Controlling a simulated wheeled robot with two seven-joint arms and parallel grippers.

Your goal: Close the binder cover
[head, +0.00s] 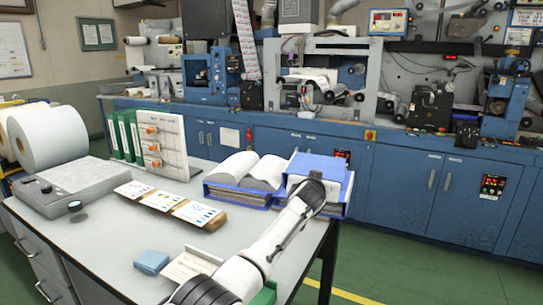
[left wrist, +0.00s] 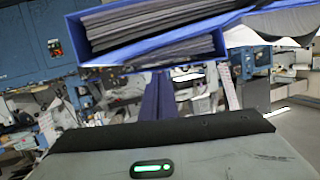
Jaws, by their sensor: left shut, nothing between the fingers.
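The blue binder (head: 340,168) lies at the right end of the grey table, with grey page stacks in it. White curved pages (head: 245,168) lie open on its left part; a blue panel, seemingly the cover, lies over the right part. My left arm reaches up from the bottom of the head view, its dark wrist end (head: 312,188) in front of the binder, hiding part of it. In the left wrist view, the left gripper (left wrist: 158,95) is shut and empty, close to the binder (left wrist: 150,54) with its page edges showing. I cannot tell if they touch. My right gripper is not in view.
Sample cards (head: 165,200) lie left of the binder, near green binders (head: 125,135) and a white board (head: 160,145). A small blue pad (head: 151,261) and an open booklet (head: 190,264) are near the front edge. Blue machine cabinets (head: 400,175) stand behind. The left front tabletop is largely clear.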

